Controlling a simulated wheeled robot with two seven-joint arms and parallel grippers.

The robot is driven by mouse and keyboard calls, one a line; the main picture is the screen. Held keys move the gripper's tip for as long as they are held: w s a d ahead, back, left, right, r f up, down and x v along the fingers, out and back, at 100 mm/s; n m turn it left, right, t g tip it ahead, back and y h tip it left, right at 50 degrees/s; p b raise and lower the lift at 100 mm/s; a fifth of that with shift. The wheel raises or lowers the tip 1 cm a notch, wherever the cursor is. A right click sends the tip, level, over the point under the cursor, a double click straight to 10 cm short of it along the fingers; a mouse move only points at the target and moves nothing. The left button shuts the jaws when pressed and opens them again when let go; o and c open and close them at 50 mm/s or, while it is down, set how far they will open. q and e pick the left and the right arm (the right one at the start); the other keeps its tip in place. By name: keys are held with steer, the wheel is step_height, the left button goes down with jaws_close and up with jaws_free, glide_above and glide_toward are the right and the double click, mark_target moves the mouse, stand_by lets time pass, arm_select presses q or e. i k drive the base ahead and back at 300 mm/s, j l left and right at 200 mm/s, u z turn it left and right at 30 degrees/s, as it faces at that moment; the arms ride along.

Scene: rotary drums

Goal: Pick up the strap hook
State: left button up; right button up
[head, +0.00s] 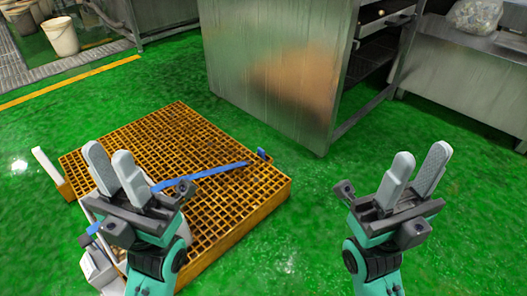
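A blue strap (205,175) runs across an orange grating platform (160,135). A small blue end piece (262,154) sits at the platform's right edge; it may be the strap hook, but it is too small to tell. My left gripper (116,160) is open and empty above the platform's left part, in front of the strap's left stretch. It hides part of the strap and of a white object below. My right gripper (420,163) is open and empty over the green floor, right of the platform and apart from it.
A large steel cabinet (265,75) stands behind the platform, with open shelves on its right side. A steel counter (465,75) holding a clear bag (475,15) is at the right. A white bucket (61,36) stands at the back left.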

mark_target(261, 153)
steer(key=i+z, duration=0.45)
steer(key=i, duration=1.2)
steer(key=l, duration=0.1)
